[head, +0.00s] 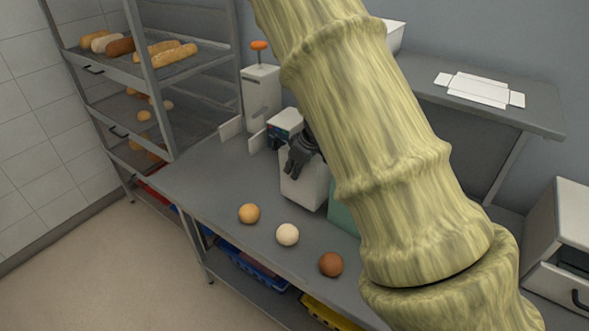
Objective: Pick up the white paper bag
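A white, upright, box-shaped thing (303,190), which looks like the white paper bag, stands on the grey table behind the row of round buns. My dark gripper (294,168) is at its upper edge, in front of or over its top. The fingers look close together, but I cannot tell whether they are open or shut, or whether they touch the bag. My large arm covers the area right of the bag and hides part of the table.
Three round buns, tan (249,213), pale (288,235) and brown (331,264), lie along the table's front. A pale green thing (343,218) stands right of the bag. A small device (285,124) and white dispenser (262,98) stand behind. A bread rack (160,100) is left.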

